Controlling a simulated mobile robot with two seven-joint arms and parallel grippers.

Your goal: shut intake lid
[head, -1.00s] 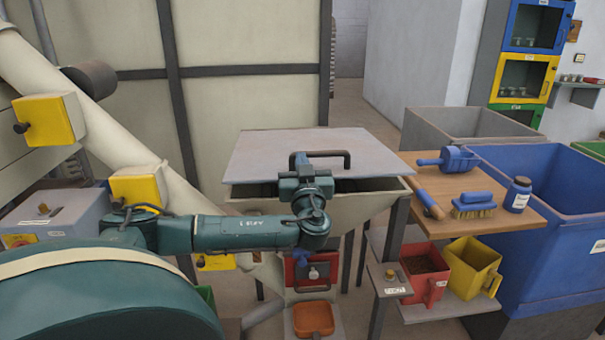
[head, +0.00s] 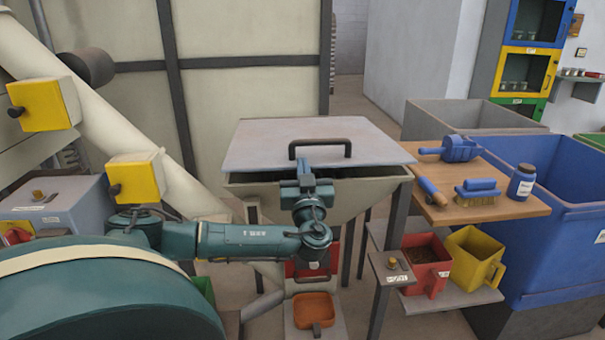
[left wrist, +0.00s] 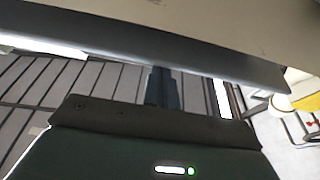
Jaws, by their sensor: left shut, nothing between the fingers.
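The intake lid (head: 262,143) is a flat grey panel with a dark bar handle (head: 320,147) on top. It lies over the cream intake hopper (head: 375,191) in the head view, with a dark gap under its front edge, so it is not flush with the rim. My left gripper (head: 304,165) is shut and empty at the middle of the lid's front edge, in front of the handle. Whether it touches the lid is unclear. In the left wrist view its fingers (left wrist: 163,88) point towards a pale slab across the top, either lid or hopper.
A wooden shelf (head: 490,212) with a blue scoop (head: 459,149), a brush (head: 477,190) and a bottle (head: 522,182) stands right of the hopper. Red (head: 428,268) and yellow (head: 474,258) bins sit below it. A large blue bin (head: 565,225) stands far right.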

